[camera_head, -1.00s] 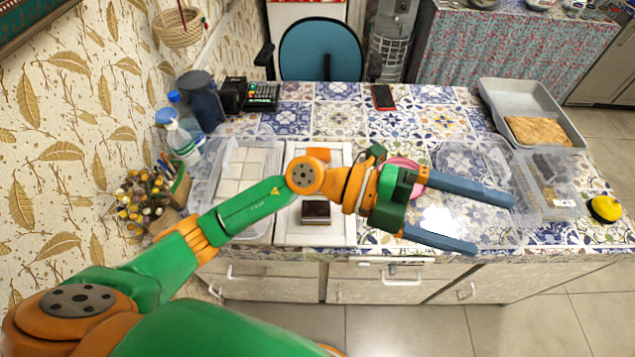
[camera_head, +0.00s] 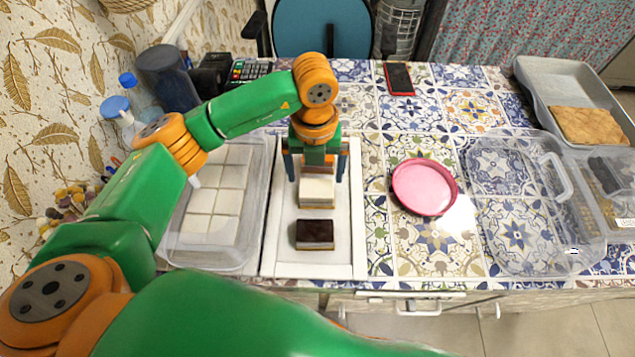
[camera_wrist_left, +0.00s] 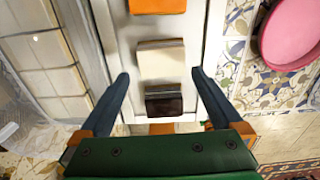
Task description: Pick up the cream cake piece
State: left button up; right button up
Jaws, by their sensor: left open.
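The cream cake piece (camera_head: 317,190), a block with a pale top, sits on the white tray (camera_head: 350,250) behind a dark chocolate-topped piece (camera_head: 315,233). My left gripper (camera_head: 316,178) is open and empty, pointing down, with one blue finger on either side of the cream piece in the picture. In the left wrist view the cream piece (camera_wrist_left: 161,62) lies between and slightly beyond the fingertips (camera_wrist_left: 160,76), with gaps on both sides. The height of the fingertips above it is hard to tell. The gripper hides the far part of the tray. My right gripper is out of view.
An orange piece (camera_wrist_left: 157,5) lies farther along the tray. A clear container of white blocks (camera_head: 220,205) stands close on the left. A pink plate (camera_head: 424,187) is on the right, then an empty clear container (camera_head: 520,225). A phone (camera_head: 398,78) lies at the back.

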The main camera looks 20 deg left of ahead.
aim_at(317, 188)
pick_arm(q)
jog(key=shift+s+f, duration=0.1)
jog(key=shift+f, duration=0.25)
jog(key=shift+s+f, duration=0.15)
jog(key=shift+f, duration=0.05)
jog(key=f, duration=0.2)
jog(key=f+p, duration=0.1)
jog(key=f, duration=0.3)
jog(key=shift+w+d+f+p, duration=0.1)
jog(key=shift+w+f+p, duration=0.05)
jog(key=shift+w+p, duration=0.2)
jog(key=c, duration=1.1)
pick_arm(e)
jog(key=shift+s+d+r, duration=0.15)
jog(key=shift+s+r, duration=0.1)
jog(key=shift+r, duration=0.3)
